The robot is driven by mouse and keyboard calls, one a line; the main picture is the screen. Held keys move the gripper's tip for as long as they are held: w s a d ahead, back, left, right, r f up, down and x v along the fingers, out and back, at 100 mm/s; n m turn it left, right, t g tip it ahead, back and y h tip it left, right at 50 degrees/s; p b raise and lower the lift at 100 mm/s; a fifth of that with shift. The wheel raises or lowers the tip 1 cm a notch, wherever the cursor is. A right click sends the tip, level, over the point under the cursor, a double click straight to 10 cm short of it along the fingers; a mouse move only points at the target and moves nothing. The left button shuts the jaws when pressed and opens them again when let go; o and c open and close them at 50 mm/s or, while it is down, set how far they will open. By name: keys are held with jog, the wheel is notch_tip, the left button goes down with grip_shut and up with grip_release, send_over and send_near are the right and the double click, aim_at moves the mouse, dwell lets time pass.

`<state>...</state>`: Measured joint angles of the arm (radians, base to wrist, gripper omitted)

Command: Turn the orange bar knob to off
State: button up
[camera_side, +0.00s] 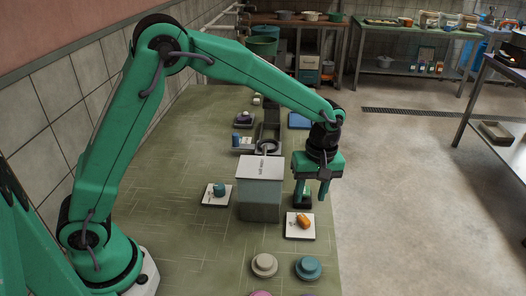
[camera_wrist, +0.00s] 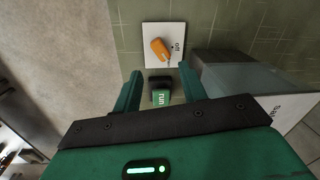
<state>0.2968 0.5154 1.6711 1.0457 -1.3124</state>
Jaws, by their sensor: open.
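The orange bar knob (camera_side: 303,220) sits on a white square plate (camera_side: 291,233) on the bench, in front of my gripper. The word "off" is printed on the plate right of the knob. My gripper (camera_side: 312,194) is open and points down, behind the knob in the side view and apart from it. In the wrist view, my gripper (camera_wrist: 161,78) has its fingers spread wide below the plate, with nothing held.
A green "run" switch (camera_wrist: 162,97) with a black base lies below the finger gap in the wrist view. A grey box (camera_side: 260,200) stands left of my gripper. Beige (camera_side: 264,265) and teal (camera_side: 308,267) round buttons sit nearer the camera. A teal knob (camera_side: 219,189) is farther left.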

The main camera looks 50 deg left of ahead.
aim_at(304, 218)
jog(key=n, duration=0.2)
jog(key=s+n+t, duration=0.1)
jog(key=n, duration=0.1)
jog(key=shift+a+r, duration=0.1)
jog(key=shift+a, duration=0.05)
jog(key=shift+f, duration=3.9)
grip_shut()
